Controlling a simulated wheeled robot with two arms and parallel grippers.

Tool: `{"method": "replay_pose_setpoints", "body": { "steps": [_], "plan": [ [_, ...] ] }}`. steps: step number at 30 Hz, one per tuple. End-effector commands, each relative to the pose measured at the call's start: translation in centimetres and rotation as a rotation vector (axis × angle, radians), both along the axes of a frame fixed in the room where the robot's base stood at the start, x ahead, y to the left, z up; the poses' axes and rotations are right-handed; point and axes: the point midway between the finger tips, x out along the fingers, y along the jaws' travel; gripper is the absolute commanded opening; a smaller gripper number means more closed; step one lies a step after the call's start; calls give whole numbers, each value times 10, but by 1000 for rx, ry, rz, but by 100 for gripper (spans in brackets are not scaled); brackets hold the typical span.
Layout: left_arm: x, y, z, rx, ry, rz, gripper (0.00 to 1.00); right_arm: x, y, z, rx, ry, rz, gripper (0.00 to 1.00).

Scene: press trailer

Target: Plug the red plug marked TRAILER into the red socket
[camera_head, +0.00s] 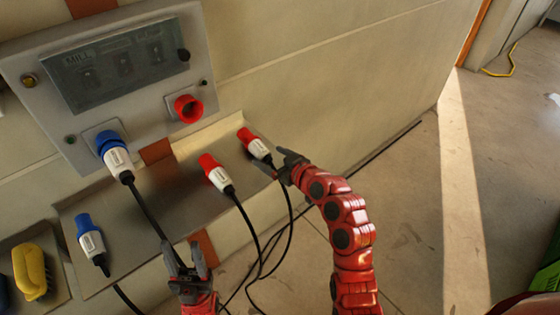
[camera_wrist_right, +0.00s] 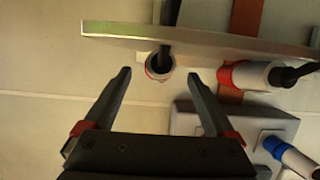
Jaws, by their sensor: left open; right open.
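The red socket (camera_head: 187,107) sits on the right part of the grey panel and is empty. Two red-tipped plugs with white bodies lie on the shelf, a right one (camera_head: 257,148) and a middle one (camera_head: 216,174); their labels are too small to read, so I cannot tell which is marked TRAILER. My right gripper (camera_head: 279,163) is open at the cable end of the right plug. In the right wrist view that plug (camera_wrist_right: 160,66) is seen end-on between and just beyond the open fingers. My left gripper (camera_head: 181,250) is open, low in front of the shelf, close to a black cable.
A blue plug (camera_head: 115,158) sits in the panel's left socket. Another blue plug (camera_head: 89,238) lies on the shelf (camera_head: 150,215). A yellow connector (camera_head: 31,272) is at lower left. Black cables hang over the shelf's front edge.

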Motion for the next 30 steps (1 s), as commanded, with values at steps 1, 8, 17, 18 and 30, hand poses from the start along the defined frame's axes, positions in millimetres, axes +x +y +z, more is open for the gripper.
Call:
{"method": "replay_pose_setpoints", "body": {
  "steps": [1, 8, 17, 18, 30],
  "plan": [
    [0, 0, 1, 0, 0, 0, 50, 5, 5, -1, -1, 1, 2, 90],
    [0, 0, -19, 0, 0, 0, 50, 27, 20, -14, -1, -1, 2, 90],
    [0, 0, -29, 0, 0, 0, 50, 43, 31, -19, 0, 0, -1, 90],
    [0, 0, -29, 0, 0, 0, 50, 43, 31, -19, 0, 0, -1, 90],
    [0, 0, -29, 0, 0, 0, 50, 44, 32, -19, -1, 1, -1, 70]
  ]
}}
